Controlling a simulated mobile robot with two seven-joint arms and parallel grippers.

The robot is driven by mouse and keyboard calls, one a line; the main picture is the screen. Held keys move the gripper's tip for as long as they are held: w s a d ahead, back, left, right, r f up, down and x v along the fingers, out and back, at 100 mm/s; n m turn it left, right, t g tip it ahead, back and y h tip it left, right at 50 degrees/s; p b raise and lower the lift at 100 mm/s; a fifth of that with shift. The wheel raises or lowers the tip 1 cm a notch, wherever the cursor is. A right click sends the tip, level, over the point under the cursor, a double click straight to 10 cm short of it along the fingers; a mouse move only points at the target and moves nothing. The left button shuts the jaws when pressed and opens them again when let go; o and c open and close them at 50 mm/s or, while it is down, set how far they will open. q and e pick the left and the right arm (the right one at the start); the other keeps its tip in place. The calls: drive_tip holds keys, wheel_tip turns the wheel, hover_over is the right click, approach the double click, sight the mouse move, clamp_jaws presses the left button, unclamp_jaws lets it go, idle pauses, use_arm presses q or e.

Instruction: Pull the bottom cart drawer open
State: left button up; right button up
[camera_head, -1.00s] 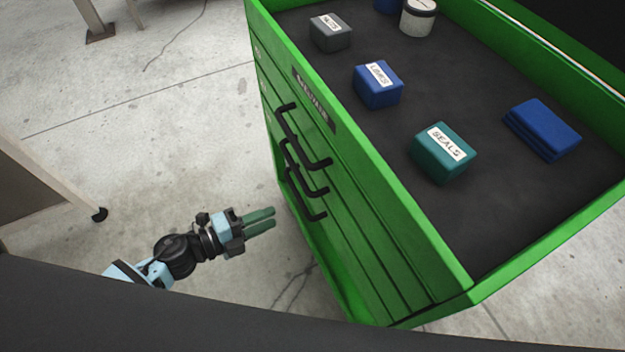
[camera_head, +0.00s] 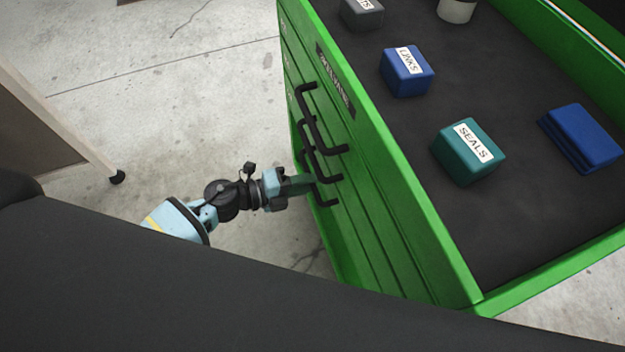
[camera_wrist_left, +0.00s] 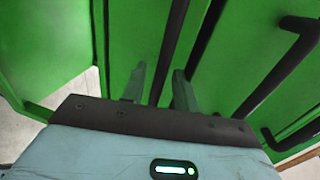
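The green cart (camera_head: 400,225) stands right of my left arm, its drawer fronts facing left. Three black bar handles show on them: a top one (camera_head: 322,130), a middle one (camera_head: 322,160) and the lowest one (camera_head: 327,203). The drawers look shut. My left gripper (camera_head: 304,184) is at the lower handles, its tips partly hidden there in the head view. In the left wrist view its two fingers (camera_wrist_left: 160,88) are apart, with a black handle bar (camera_wrist_left: 172,45) running between them. Whether they touch it, I cannot tell. My right gripper is not in view.
The cart top holds a teal SEALS box (camera_head: 468,152), a blue LINKS box (camera_head: 407,72), a blue stack (camera_head: 582,138), a grey box (camera_head: 362,14) and a white container (camera_head: 456,10). A panel on a caster (camera_head: 117,177) stands left. Concrete floor lies between.

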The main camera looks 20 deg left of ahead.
use_arm(q)
drive_tip(key=shift+w+d+f, duration=0.15)
drive_tip(key=shift+w+d, duration=0.15)
drive_tip(key=shift+d, duration=0.2)
clamp_jaws()
drive_tip(key=f+v, duration=0.2)
drive_tip(key=v, duration=1)
drive_tip(key=a+f+b+v, duration=0.1)
drive_tip(key=f+v, duration=0.2)
drive_tip(key=v, duration=1)
drive_tip(key=shift+s, duration=0.3)
